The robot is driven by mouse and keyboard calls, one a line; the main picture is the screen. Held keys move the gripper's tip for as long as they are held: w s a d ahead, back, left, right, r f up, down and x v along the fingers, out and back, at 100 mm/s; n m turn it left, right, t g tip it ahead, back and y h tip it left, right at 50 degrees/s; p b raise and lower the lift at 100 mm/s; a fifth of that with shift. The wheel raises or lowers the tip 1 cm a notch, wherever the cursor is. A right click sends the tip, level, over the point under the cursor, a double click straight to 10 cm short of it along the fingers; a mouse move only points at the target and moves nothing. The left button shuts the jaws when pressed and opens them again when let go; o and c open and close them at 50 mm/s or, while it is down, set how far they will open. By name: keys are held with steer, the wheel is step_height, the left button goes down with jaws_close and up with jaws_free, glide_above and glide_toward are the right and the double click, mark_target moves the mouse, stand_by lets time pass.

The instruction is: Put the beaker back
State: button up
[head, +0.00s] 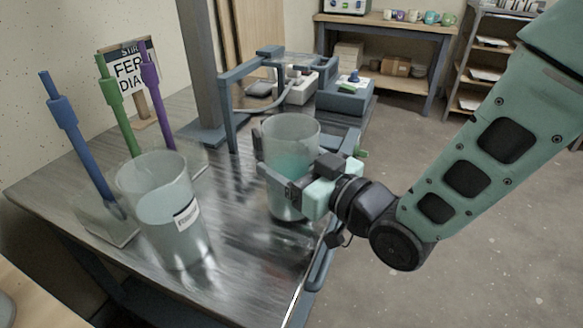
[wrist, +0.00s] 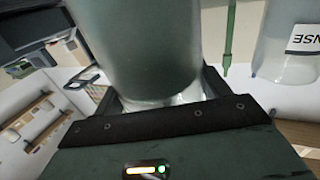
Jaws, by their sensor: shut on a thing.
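The beaker (head: 290,140) is a clear cylinder with teal liquid, upright over the right part of the metal bench. My gripper (head: 283,178) is shut on it from the right, around its lower body. In the wrist view the beaker (wrist: 150,45) fills the upper middle, between the fingers. Whether its base touches the bench is hard to tell. A second clear beaker (head: 165,215) with a printed label stands on the bench at the front left. In the wrist view this labelled beaker (wrist: 285,45) shows at the upper right.
Blue, green (head: 118,105) and purple stirrers stand in a holder (head: 110,222) at the left, before a sign (head: 132,72). A grey post (head: 200,70) and metal frame (head: 262,75) stand behind. A scale-like device (head: 345,95) sits at the back right. Bench between the beakers is clear.

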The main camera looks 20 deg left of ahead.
steer(key=shift+f, duration=0.25)
steer(key=shift+f, duration=0.2)
steer(key=o, duration=1.4)
